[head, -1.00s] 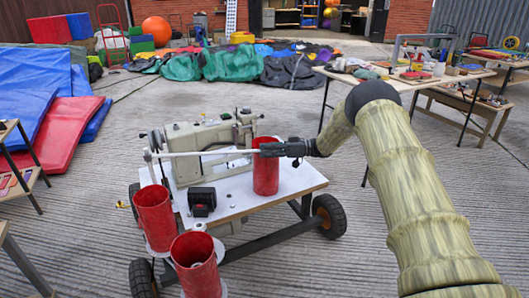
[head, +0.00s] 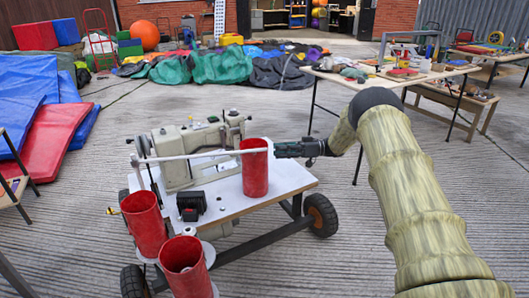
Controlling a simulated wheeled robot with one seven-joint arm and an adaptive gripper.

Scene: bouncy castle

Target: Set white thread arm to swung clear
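The white thread arm (head: 205,155) is a long thin rod on the sewing machine cart. It runs from a post at the machine's left, across the machine's front, to the upper part of a red cylinder (head: 254,178) at right. The cream sewing machine (head: 178,158) stands on a white cart top (head: 225,193). My gripper (head: 279,149) is just right of the rod's right end, level with it and close to or touching it. Its fingers are small and dark, so I cannot tell whether they are open or shut on the rod.
Two more red cylinders (head: 144,224) (head: 187,268) stand at the cart's front left, with a black box (head: 191,204) near them. A cluttered table (head: 330,77) is behind my arm. Blue and red mats (head: 55,145) lie at left. Paved floor is clear behind the cart.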

